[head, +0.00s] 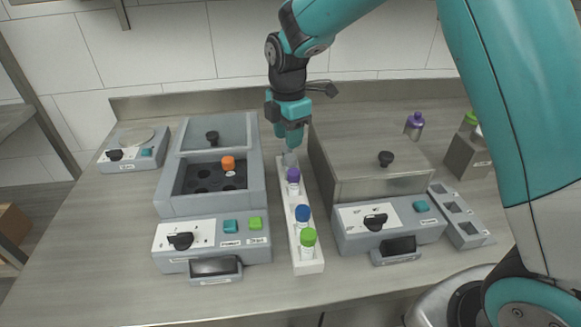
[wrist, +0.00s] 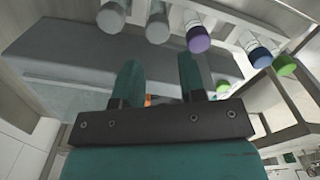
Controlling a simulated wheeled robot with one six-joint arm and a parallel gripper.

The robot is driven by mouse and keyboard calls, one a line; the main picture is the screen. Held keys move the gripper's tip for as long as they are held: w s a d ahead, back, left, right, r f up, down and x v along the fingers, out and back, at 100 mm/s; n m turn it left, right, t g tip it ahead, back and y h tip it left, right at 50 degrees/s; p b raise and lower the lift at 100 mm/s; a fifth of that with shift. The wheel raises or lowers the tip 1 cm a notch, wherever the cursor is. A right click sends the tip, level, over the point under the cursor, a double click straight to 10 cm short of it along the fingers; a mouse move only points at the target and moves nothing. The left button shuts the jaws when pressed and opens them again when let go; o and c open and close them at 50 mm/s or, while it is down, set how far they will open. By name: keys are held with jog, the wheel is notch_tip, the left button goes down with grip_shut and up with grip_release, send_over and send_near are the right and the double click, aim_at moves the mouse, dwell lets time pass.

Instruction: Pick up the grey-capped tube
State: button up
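The grey-capped tube (head: 290,160) stands at the far end of a white rack (head: 308,268), partly hidden under my gripper in the head view. My gripper (head: 293,143) points down close above it. In the wrist view my gripper (wrist: 159,65) has its two teal fingers apart with no tube between them. A grey cap (wrist: 157,28) shows just beyond the fingertips, and another grey round shape (wrist: 110,17) lies left of it. I cannot tell whether the fingers touch the tube.
Purple (head: 293,175), blue (head: 302,213) and green (head: 308,237) capped tubes stand nearer in the rack. A grey machine (head: 162,206) with an orange cap (head: 228,163) is left; a closed-lidded one (head: 350,190) is right. A purple-capped bottle (head: 414,125) stands behind.

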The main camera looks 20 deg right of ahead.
aim_at(290, 156)
notch_tip(290, 156, down, 4)
jog(key=shift+f, duration=0.25)
jog(key=f, duration=0.1)
jog(key=f+p, duration=0.1)
jog(key=f, duration=0.3)
jog(key=shift+w+d+f+p, duration=0.1)
jog(key=shift+w+d+p, duration=0.05)
jog(key=shift+d+p, duration=0.2)
jog(key=shift+c, duration=0.2)
jog(key=c, duration=0.5)
